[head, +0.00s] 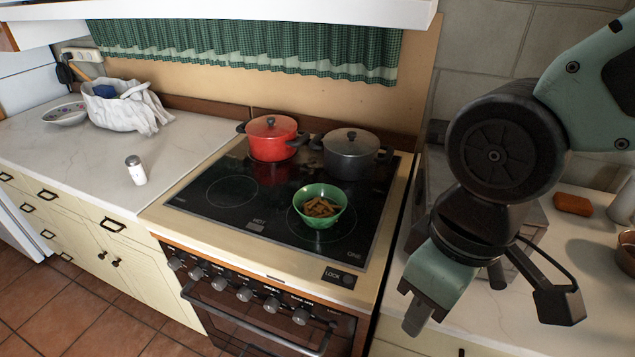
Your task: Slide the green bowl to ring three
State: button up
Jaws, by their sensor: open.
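The green bowl (335,197) stands upright on the front right ring of the black glass cooktop (268,222), with several brown pieces inside. The word ONE is printed beside that ring. The front left ring (232,191) is bare. A red lidded pot (272,143) stands at the back left of the cooktop and a dark grey lidded pot (350,157) at the back right. They hide any rings beneath them. I cannot make out a label for ring three. My gripper (422,304) is open and empty, right of the stove and apart from the bowl.
A salt shaker (135,170), a white cloth bundle (125,108) and a shallow dish (64,113) are on the left counter. A panel marked LOCK (338,278) is at the stove's front right. An orange-brown block (573,204) lies on the right counter.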

aim_at(320, 205)
jog(key=i+j+z, duration=0.15)
jog(key=j+z, duration=0.3)
jog(key=j, duration=0.15)
jog(key=i+j+z, duration=0.1)
jog(key=j+z, duration=0.35)
jog(key=j, duration=0.15)
jog(key=j+z, duration=0.45)
jog(key=j, duration=0.15)
